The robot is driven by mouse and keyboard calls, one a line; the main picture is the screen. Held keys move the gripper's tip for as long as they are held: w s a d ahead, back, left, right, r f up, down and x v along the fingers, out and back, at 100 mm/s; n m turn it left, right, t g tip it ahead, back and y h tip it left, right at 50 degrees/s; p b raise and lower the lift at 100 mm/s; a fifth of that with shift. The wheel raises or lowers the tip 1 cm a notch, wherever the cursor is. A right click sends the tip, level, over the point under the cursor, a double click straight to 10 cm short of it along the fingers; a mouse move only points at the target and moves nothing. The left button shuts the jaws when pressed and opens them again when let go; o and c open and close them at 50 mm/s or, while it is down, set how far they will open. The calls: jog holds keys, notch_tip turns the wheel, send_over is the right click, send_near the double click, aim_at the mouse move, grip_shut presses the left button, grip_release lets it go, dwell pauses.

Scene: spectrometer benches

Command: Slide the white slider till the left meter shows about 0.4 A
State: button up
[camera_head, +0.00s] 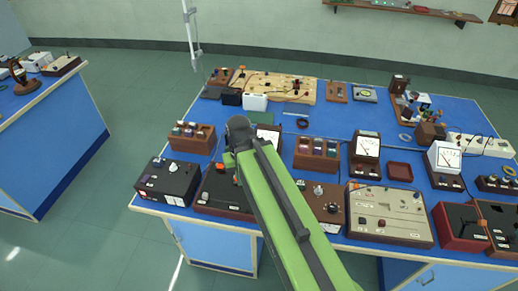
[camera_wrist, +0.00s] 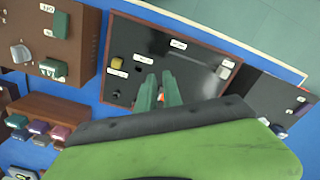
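My gripper (camera_wrist: 161,78) shows in the wrist view as two green fingers with a narrow gap between them, above a black panel box (camera_wrist: 190,65) with a brown frame. A red-orange part shows between or behind the fingers; I cannot tell if they touch it. A small pale piece (camera_wrist: 222,72) lies on the panel's right side; I cannot tell if it is the white slider or a label. In the head view my arm covers part of this box (camera_head: 215,203) and hides the fingertips. The leftmost meter (camera_head: 268,133) is partly hidden by my arm, and its reading is not legible.
A black box (camera_head: 168,182) stands left of the panel box, and a brown box with a silver knob (camera_head: 328,208) stands to its right. Two more meters (camera_head: 367,147) (camera_head: 447,157) stand further right. A block of coloured pieces (camera_head: 192,138) is behind. The blue table (camera_head: 230,118) is crowded.

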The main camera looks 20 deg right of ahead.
jog(key=o, duration=0.5)
jog(key=shift+n, duration=0.4)
jog(key=shift+c, duration=0.2)
jog(key=shift+o, duration=0.8)
jog(key=shift+w+n, duration=0.35)
jog(key=shift+n, duration=0.55)
notch_tip(320, 180, up, 8)
jog(key=n+p, duration=0.8)
jog(key=n, duration=0.1)
send_over(205, 195)
notch_tip(205, 195, down, 18)
jog(key=b, duration=1.7)
jog(key=shift+w+r, duration=0.1)
jog(key=shift+r, duration=0.15)
jog(key=shift+r, duration=0.1)
grip_shut()
